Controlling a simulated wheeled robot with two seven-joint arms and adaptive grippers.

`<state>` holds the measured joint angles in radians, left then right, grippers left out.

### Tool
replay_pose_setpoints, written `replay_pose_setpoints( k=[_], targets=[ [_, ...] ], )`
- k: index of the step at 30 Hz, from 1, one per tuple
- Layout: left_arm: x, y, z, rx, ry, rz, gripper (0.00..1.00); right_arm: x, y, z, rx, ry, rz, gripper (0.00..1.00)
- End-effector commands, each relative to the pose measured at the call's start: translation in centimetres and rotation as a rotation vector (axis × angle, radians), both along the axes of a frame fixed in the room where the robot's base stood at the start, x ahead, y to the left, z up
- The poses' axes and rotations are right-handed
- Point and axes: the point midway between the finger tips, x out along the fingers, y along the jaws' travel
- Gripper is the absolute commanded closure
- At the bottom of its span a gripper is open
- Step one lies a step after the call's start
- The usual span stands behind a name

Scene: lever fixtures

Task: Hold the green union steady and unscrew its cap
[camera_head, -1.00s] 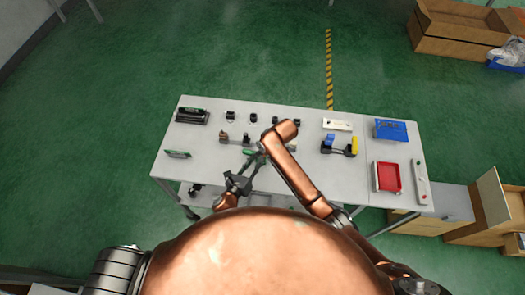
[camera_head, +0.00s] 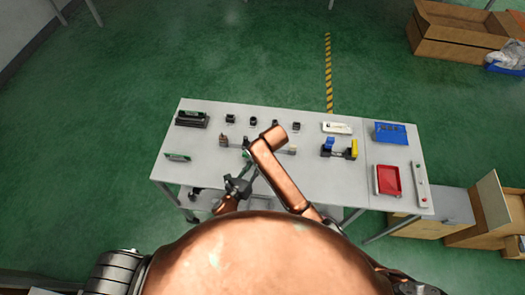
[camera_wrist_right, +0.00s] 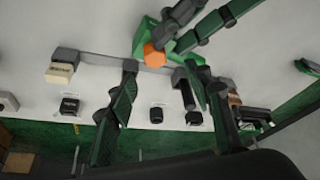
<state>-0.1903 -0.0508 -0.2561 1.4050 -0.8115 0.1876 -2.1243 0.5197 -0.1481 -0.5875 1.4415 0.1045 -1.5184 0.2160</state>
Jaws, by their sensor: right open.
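The green union (camera_wrist_right: 148,36) shows in the right wrist view with an orange hexagonal cap (camera_wrist_right: 155,55) facing the camera. In the head view it is a small green patch (camera_head: 246,155) on the table, partly hidden by my arms. My left gripper (camera_wrist_right: 178,32) reaches in from the top of the wrist view, with its dark fingertips at the union's body; whether they are closed on it is unclear. My right gripper (camera_wrist_right: 163,98) is open and empty, its two fingers spread below the cap and apart from it. In the head view my right arm hides it.
The white table (camera_head: 310,178) carries several small black fixtures behind the union. A fixture with blue and yellow levers (camera_head: 340,150), a blue tray (camera_head: 390,131) and a red tray (camera_head: 388,180) are to the right.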

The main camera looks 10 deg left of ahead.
Motion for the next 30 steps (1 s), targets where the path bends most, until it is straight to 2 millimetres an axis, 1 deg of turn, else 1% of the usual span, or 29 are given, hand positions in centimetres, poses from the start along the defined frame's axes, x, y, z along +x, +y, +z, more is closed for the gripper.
replay_pose_setpoints(
  k=[1,3,14,30],
  targets=[
    [-0.7,0.4,-1.7,0.012,0.031,0.008,1.00,0.0,0.0,-0.1,0.000,0.001,-0.032,0.54],
    [-0.7,0.4,-1.7,0.012,0.031,0.008,1.00,0.0,-0.1,-0.1,0.000,0.000,-0.053,0.54],
    [-0.7,0.4,-1.7,0.012,0.031,0.008,1.00,0.1,-0.1,-0.2,-0.001,0.000,-0.050,0.54],
    [-0.7,0.5,-1.7,0.012,0.031,0.008,1.00,0.1,-0.1,-2.6,-0.002,0.001,-0.048,0.54]
  ],
)
